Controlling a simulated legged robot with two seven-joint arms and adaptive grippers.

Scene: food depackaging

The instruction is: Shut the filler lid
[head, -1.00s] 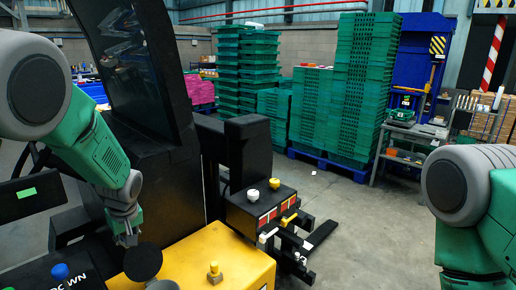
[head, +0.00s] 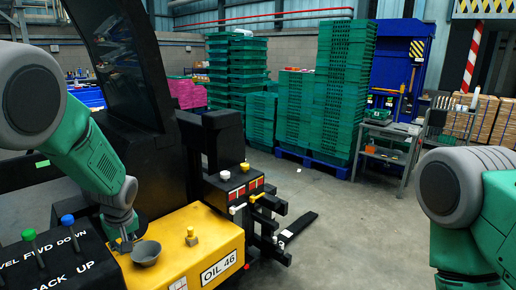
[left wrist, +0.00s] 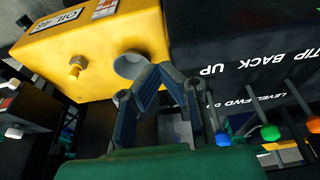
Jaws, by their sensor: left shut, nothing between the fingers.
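The grey round filler (head: 146,253) sits on top of the yellow tank (head: 205,262), at its left edge, beside my left gripper. It looks like a shallow round cup or disc; I cannot tell whether the lid lies flat on it. No separate upright lid shows. It also shows in the left wrist view (left wrist: 130,66), just beyond the fingertips. My left gripper (head: 126,245) points down, shut and empty, just left of the filler; whether it touches is unclear. Its fingers also show in the left wrist view (left wrist: 150,78). My right gripper is out of view.
A yellow knobbed plug (head: 191,237) stands on the tank right of the filler. A black panel with levers, one blue-knobbed (head: 67,220), is at left. A black unit with a white knob (head: 225,175) stands behind the tank. Green crate stacks (head: 343,90) are farther back; open floor lies at right.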

